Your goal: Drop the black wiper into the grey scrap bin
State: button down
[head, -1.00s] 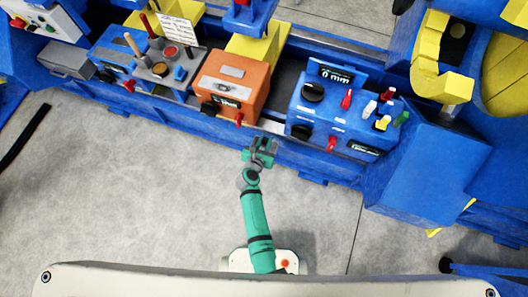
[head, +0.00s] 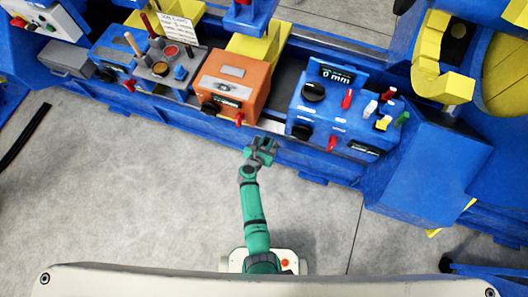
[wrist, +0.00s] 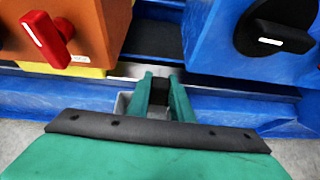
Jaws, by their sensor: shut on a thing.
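My gripper (head: 263,147) is in front of the blue bed, below the gap between the orange box and the blue box. In the wrist view, its green fingers (wrist: 160,84) are closed around a small dark piece. This piece is the black wiper (wrist: 160,86), mostly hidden between the fingers; its ends cannot be made out. In the head view the wiper cannot be told apart from the gripper. I cannot clearly pick out the grey scrap bin. A grey box (head: 68,61) stands at the far left, but I cannot tell if it is the bin.
An orange box (head: 231,84) with a red lever stands behind-left of the gripper. A blue box (head: 340,112) with knobs and coloured levers stands behind-right. A tool tray (head: 163,72) is further left. The grey floor (head: 150,190) in front is clear.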

jog(key=shift+f, duration=0.15)
jog(key=c, duration=1.5)
grip_release()
jog(key=shift+s, duration=0.1)
jog(key=v, duration=1)
jog(key=shift+s+a, duration=0.15)
jog(key=shift+s, duration=0.15)
jog(key=shift+r, duration=0.2)
